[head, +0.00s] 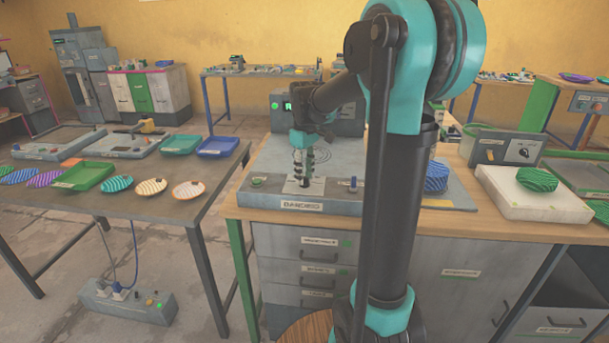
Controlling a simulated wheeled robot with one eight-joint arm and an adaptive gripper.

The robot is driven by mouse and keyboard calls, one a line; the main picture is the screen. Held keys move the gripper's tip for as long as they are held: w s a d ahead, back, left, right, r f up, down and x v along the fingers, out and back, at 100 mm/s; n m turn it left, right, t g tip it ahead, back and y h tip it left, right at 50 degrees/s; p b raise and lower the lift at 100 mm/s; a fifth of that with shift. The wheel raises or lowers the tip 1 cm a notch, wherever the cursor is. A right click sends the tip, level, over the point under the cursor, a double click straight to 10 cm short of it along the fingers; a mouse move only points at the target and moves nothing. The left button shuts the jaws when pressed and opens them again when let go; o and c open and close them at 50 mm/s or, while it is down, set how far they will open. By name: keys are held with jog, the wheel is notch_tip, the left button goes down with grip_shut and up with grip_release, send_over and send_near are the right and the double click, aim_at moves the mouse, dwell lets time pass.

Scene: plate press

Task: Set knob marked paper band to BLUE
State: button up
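My gripper (303,170) points down over the front ledge of the grey press machine (395,198), above a pale plate that its fingers partly cover. It is too small to tell whether its fingers are open or shut, or touch anything. A label on the machine's front reads something like BANDED (302,205). A small green-topped control (257,181) sits left of my gripper and a small blue control (352,184) sits right of it. I cannot read a paper band marking or any knob's setting; a knob under my gripper may be hidden.
A blue striped stack of plates (436,178) stands right of my arm. A green plate (536,179) lies on a white block (515,200), near a grey box with a dial (505,148). The left table (150,210) holds trays and several plates.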

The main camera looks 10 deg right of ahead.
jog(key=shift+f, duration=0.3)
grip_shut()
jog(key=shift+m, duration=0.4)
jog(key=m, duration=1)
jog(key=shift+m, duration=0.4)
dwell(0.5)
